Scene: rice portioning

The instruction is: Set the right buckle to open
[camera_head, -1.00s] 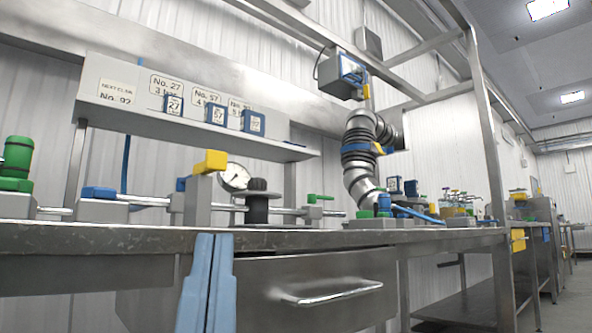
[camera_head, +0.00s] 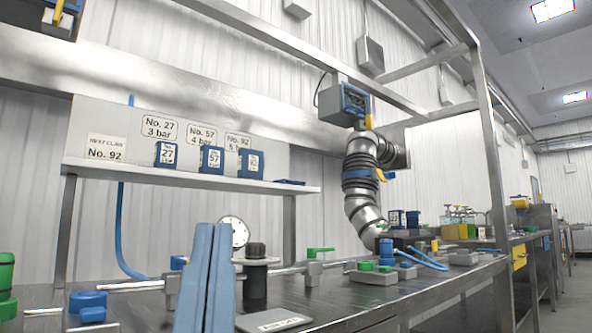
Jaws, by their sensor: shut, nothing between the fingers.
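My gripper (camera_head: 213,232) shows as two long blue fingers rising from the bottom edge, left of centre. The fingers are close together with nothing seen between them. They stand in front of the bench fittings, and I cannot tell whether they touch anything. No part is clearly recognisable as the right buckle. A small green lever (camera_head: 320,250) sits on a grey fitting on the metal rod, right of the fingers. A dark round knob (camera_head: 256,250) and a white dial gauge (camera_head: 234,230) are just right of the fingers. The fingers hide what lies directly behind them.
The metal bench (camera_head: 360,302) has a clear patch at the front right. A labelled plate (camera_head: 273,321) lies near the fingers. Blue parts (camera_head: 88,301) are at left. A shelf (camera_head: 190,178) holds blue numbered blocks. A thick grey duct (camera_head: 361,180) stands behind.

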